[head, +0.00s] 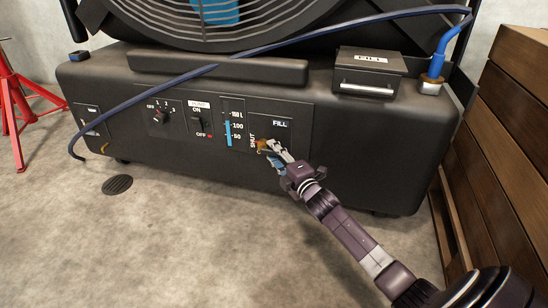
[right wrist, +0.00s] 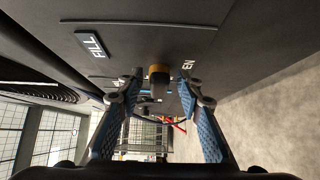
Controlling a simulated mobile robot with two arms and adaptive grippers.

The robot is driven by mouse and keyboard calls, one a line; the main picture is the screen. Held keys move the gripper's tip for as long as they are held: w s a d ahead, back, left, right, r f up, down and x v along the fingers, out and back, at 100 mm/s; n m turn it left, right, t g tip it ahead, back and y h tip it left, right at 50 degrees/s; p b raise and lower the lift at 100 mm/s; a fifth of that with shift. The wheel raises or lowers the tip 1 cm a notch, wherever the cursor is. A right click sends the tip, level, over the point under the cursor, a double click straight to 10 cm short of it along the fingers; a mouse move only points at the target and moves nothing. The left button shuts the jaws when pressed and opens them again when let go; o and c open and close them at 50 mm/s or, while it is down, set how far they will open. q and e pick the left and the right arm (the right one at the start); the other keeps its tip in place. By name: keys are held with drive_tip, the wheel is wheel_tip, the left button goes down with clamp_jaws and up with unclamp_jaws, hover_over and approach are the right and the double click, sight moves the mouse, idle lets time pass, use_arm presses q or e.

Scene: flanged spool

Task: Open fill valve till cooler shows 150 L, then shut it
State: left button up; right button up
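The cooler (head: 160,150) is a large dark unit. Its FILL panel (head: 291,126) carries the valve, a brass stem (right wrist: 159,72) with a dark part below it. In the head view the brass (head: 262,145) shows beside the SHUT label, mostly behind my right gripper (head: 275,148). In the right wrist view my right gripper (right wrist: 155,84) is open, its blue-padded fingers on either side of the valve, apparently not clamped on it. The lever's setting is unclear. The level gauge (head: 232,125) shows a blue column topping out a little above 100, below 150 L. My left gripper is out of view.
A pump switch (head: 197,121) and a rotary knob (head: 160,117) sit left of the gauge. A blue hose (head: 310,38) crosses the cooler to a fitting at right. A red stand (head: 15,110) is at left, wooden boards (head: 508,120) at right. Floor in front is clear, with a drain (head: 117,184).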

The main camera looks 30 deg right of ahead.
drive_tip(key=shift+w, duration=0.15)
drive_tip(key=shift+c, duration=0.5)
clamp_jaws()
